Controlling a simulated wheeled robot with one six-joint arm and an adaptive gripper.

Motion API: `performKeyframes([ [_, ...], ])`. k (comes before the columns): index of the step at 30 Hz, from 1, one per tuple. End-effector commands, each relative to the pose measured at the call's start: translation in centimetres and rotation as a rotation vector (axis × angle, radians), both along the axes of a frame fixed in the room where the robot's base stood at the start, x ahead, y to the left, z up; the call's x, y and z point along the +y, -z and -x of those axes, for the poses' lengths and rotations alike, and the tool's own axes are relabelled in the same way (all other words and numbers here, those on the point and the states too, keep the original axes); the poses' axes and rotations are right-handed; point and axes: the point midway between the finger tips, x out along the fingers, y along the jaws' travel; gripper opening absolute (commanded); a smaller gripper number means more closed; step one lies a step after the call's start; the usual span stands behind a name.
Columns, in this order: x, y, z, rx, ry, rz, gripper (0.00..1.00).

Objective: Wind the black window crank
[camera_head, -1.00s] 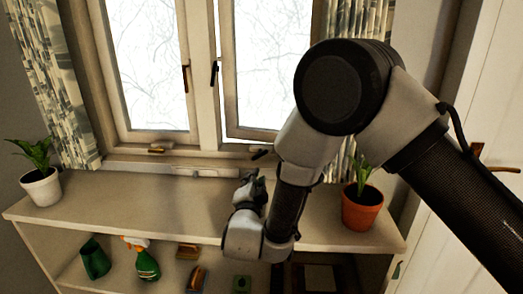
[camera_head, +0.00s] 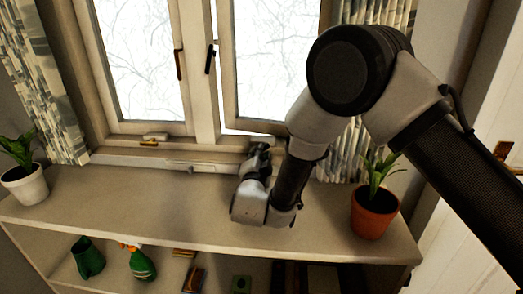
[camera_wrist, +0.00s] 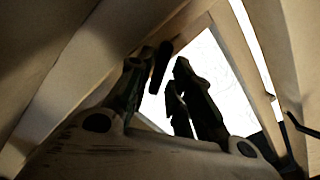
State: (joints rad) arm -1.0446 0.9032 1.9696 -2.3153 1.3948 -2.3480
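My gripper (camera_head: 260,158) is at the sill below the right-hand window pane in the head view, and it hides the window crank there. In the wrist view my gripper (camera_wrist: 157,84) is open, with its two dark fingers apart. A short black bar, which looks like the black window crank (camera_wrist: 160,66), shows between the fingertips, nearer the left finger. I cannot tell whether a finger touches it. The right window pane (camera_head: 272,60) stands slightly ajar above the gripper.
A white shelf top (camera_head: 130,205) runs under the window. A potted plant in a terracotta pot (camera_head: 373,212) stands right of my arm, and a white pot (camera_head: 25,186) stands at the left. A black window handle (camera_head: 210,59) is on the middle frame.

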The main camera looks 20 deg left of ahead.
Motion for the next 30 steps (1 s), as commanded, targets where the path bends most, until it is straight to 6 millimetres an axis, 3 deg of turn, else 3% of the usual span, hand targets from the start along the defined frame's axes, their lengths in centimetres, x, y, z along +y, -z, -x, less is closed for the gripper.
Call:
performKeyframes([
  [3,0.4,0.1,-1.8,0.000,0.001,0.001,0.21],
  [9,0.8,0.0,-3.3,0.000,-0.001,0.001,0.21],
  [16,0.8,0.0,-3.4,0.000,-0.001,0.001,0.21],
  [21,0.8,0.0,-3.4,0.000,-0.001,0.001,0.00],
  [30,0.8,0.0,-3.4,0.004,-0.001,-0.014,0.00],
])
